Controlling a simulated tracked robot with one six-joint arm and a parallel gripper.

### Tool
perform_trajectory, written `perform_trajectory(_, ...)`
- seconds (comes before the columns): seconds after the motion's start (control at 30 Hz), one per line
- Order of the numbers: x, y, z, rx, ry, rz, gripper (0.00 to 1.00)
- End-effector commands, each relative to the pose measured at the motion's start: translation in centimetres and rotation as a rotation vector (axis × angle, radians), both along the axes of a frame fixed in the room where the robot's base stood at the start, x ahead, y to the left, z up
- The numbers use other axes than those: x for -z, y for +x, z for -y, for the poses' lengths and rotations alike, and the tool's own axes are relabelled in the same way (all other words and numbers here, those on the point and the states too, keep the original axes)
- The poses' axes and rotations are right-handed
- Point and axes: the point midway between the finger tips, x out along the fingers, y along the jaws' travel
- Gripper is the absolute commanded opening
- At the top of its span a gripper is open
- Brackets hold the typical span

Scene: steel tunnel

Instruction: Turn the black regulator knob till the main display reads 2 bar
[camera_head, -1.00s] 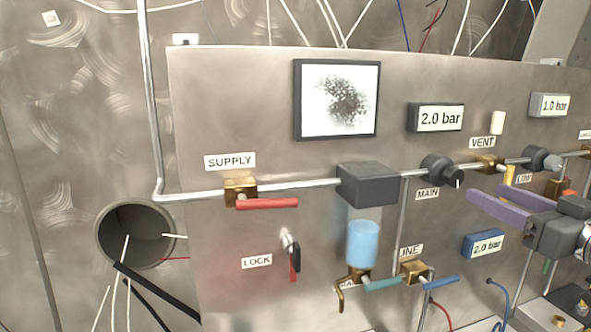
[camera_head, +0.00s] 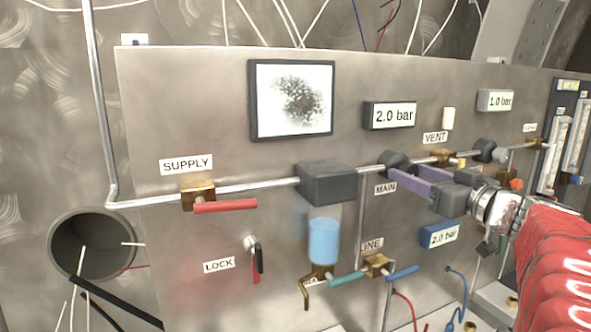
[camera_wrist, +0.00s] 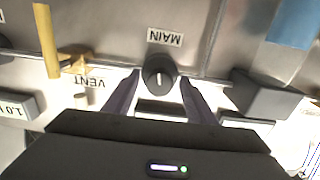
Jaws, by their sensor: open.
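The black regulator knob (camera_head: 394,160) sits on the pipe above the MAIN label (camera_head: 385,188). The main display (camera_head: 390,115) above it reads 2.0 bar. My gripper (camera_head: 406,176) has two purple fingers, open, just in front of the knob; they partly cover its lower right side. In the wrist view the black knob (camera_wrist: 159,72) shows with a white mark, between the tips of my open gripper (camera_wrist: 160,82). Gaps show on both sides, so the fingers do not appear to grip it.
A red SUPPLY handle (camera_head: 225,207) and a dark grey box (camera_head: 327,183) are on the pipe to the left. The VENT valve (camera_head: 443,157) and a second knob (camera_head: 485,150) are close on the right. A blue-framed display (camera_head: 440,235) reads 2.0 bar below my gripper.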

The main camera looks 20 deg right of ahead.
Motion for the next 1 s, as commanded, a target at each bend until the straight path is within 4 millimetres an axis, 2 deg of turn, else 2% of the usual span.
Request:
perform_trajectory(0.17, 0.00, -0.02, 0.03, 0.001, 0.000, 0.000, 0.51)
perform_trajectory(0.73, 0.00, -0.05, 0.04, 0.001, 0.001, 0.000, 0.11)
perform_trajectory(1.0, 0.01, -0.05, 0.03, 0.001, 0.052, -0.001, 0.10)
